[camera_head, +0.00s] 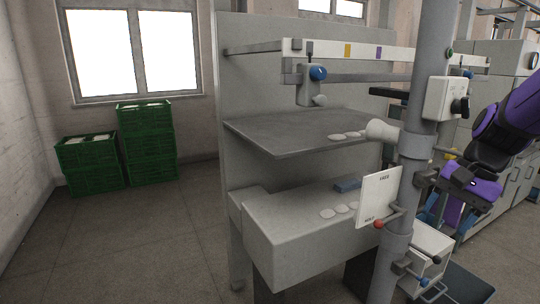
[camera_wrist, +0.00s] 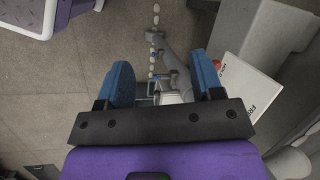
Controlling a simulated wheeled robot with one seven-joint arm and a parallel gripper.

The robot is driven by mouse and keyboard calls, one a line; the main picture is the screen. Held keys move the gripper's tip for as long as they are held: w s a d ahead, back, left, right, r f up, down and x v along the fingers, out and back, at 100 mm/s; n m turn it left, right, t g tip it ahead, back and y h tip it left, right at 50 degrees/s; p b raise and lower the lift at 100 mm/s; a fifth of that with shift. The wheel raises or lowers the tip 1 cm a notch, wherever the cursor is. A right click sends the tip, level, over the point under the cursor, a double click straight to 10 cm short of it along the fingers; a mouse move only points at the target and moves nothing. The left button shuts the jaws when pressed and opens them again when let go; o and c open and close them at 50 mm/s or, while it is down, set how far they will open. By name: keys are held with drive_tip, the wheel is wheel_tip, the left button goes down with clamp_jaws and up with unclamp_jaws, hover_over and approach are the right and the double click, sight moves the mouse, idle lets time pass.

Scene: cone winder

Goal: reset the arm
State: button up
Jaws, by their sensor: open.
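My purple arm (camera_head: 505,120) reaches in from the right in the head view, bent downward beside the grey post of the winder. My gripper (camera_wrist: 163,80) points down in the wrist view, with its two blue fingers wide apart and nothing held between them. In the head view its blue fingers are partly hidden behind the post and its fittings. A white sign (camera_head: 379,196) marked FREE at its top is fixed by the post, left of my gripper. The sign also shows in the wrist view (camera_wrist: 249,88), right of the fingers.
The grey post (camera_head: 416,150) stands close left of my arm, with a red-knobbed lever (camera_head: 379,224). A shelf (camera_head: 290,131) and a lower bench (camera_head: 300,240) hold several white discs. Green crates (camera_head: 147,145) are stacked by the far wall. The floor at left is clear.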

drive_tip(key=s+a+r+n+t+h, duration=0.4)
drive_tip(key=s+a+r+n, duration=0.3)
drive_tip(key=s, duration=0.4)
drive_tip(key=r+n+t, duration=0.1)
drive_tip(key=n, duration=0.1)
drive_tip(key=shift+r+n, duration=0.3)
